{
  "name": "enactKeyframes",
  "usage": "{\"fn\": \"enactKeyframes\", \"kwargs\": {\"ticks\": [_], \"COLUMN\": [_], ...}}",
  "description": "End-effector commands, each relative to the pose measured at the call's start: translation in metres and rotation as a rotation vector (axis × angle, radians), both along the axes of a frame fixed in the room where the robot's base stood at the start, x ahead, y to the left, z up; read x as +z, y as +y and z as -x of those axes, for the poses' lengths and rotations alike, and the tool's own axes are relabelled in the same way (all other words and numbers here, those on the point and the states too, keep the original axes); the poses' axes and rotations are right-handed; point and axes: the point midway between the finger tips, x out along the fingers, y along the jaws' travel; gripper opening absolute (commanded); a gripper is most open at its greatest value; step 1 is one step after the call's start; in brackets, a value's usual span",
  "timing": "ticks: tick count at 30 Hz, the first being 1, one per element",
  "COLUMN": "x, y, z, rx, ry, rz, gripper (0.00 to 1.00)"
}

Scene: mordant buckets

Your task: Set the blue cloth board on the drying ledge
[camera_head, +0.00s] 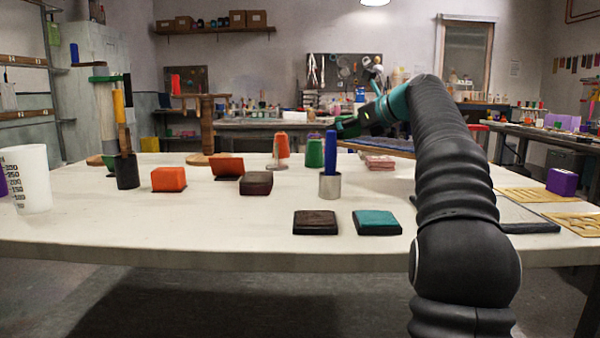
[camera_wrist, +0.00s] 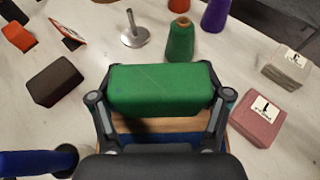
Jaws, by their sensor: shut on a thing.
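My gripper (camera_wrist: 165,112) is shut on a green block (camera_wrist: 160,88), which spans the space between its two fingers. In the head view my gripper (camera_head: 352,124) is held above the far part of the table. Between the fingers, below the green block in the wrist view, show a wood-coloured strip (camera_wrist: 160,125) and a blue band (camera_wrist: 160,138); I cannot tell whether they belong to the held thing. A flat blue panel (camera_head: 385,146) lies at the far side of the table, partly behind my arm. I cannot tell whether it is the blue cloth board. No drying ledge is clearly recognisable.
Dark (camera_head: 315,222) and teal (camera_head: 377,222) pads lie near the front edge.

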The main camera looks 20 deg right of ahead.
Motion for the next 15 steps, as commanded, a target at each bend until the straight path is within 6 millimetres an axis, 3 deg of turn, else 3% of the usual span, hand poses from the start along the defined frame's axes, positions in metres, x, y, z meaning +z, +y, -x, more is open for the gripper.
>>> {"fn": "enactKeyframes", "kwargs": {"ticks": [1,9,15], "x": [-0.010,-0.039,-0.049], "y": [0.010,0.052,0.067], "z": [-0.006,-0.035,-0.046], "rx": [0.004,0.003,0.000], "ry": [0.001,0.000,0.000], "rz": [0.000,0.001,0.000], "gripper": [0.34,0.34,0.34]}}
